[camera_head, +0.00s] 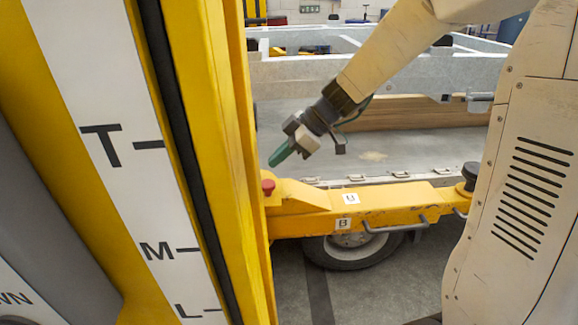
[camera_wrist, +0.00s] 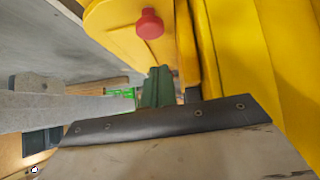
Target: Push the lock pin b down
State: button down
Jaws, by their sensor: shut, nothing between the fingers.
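A red-capped knob (camera_head: 268,187) stands at the left end of the yellow trailer beam (camera_head: 385,201), close to the yellow column. It also shows near the top of the wrist view (camera_wrist: 149,24). It looks like a lock pin, but I see no label on it naming it b. My gripper (camera_head: 278,157) is shut and empty, its green fingers together and tilted down to the left. The fingertips are above and slightly right of the red knob in the head view, apart from it. In the wrist view the shut green fingers (camera_wrist: 157,88) show below the knob.
The yellow column (camera_head: 208,120) with its T, M, L scale (camera_head: 110,120) rises close by on the left. A white B plate (camera_head: 343,224), a U plate (camera_head: 350,198), a handle (camera_head: 395,227) and a black knob (camera_head: 470,172) are on the beam. A wheel (camera_head: 350,250) is below.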

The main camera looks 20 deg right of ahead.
jog(key=v, duration=0.8)
jog(key=shift+d, duration=0.2)
jog(key=shift+r, duration=0.1)
jog(key=s+f+m+g+h, duration=0.1)
jog(key=s+m+h, duration=0.7)
jog(key=s, duration=1.9)
jog(key=f+m, duration=0.1)
jog(key=m, duration=0.5)
jog(key=shift+a+g+h, duration=0.3)
